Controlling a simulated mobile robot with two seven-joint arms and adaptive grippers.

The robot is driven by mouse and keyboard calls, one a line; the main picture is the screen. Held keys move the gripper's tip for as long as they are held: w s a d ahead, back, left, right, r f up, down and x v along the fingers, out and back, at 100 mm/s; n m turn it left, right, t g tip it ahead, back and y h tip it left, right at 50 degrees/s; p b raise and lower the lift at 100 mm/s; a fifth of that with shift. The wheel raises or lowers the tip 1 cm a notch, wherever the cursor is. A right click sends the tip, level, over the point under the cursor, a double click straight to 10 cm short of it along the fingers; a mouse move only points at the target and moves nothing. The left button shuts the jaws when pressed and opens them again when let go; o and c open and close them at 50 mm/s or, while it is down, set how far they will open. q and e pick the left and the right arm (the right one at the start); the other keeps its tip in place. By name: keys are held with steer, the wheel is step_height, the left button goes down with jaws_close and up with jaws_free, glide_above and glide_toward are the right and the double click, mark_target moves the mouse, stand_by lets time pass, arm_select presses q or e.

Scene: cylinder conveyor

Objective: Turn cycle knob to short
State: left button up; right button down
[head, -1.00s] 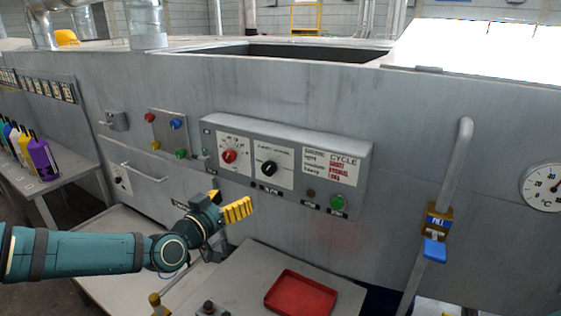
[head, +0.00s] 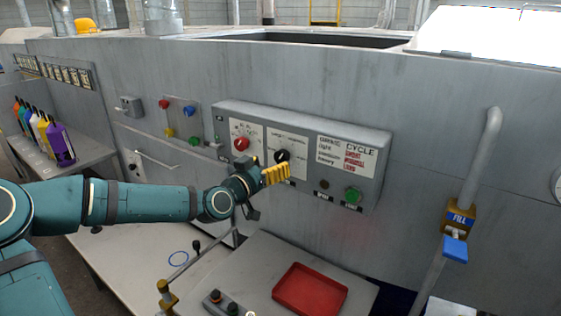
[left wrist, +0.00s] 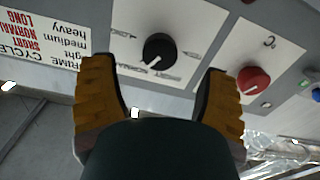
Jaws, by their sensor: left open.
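The black cycle knob (head: 282,156) sits on a white dial plate on the grey control panel (head: 372,190). In the left wrist view the knob (left wrist: 158,47) appears upside down; its white pointer mark faces the lower left. The small lettering around it is hard to read. My left gripper (head: 273,174) has yellow fingers and is just in front of and below the knob, partly overlapping its plate. In the left wrist view the left gripper (left wrist: 155,78) is open, its fingers spread to either side of the knob, apart from it. My right gripper is not in view.
A red knob (head: 241,143) is left of the black one. A card (head: 346,156) listing cycle settings is on its right. A green button (head: 353,194) is below. A red tray (head: 309,289) lies on the lower table. A pipe with a blue-handled valve (head: 455,247) stands right.

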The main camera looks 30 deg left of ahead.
mark_target(280, 159)
arm_select(q)
steer(key=shift+w+d, duration=0.2)
steer(key=shift+w, duration=1.1)
steer(key=shift+w+d, duration=0.15)
steer(key=shift+w, duration=1.1)
steer(key=c, duration=1.2)
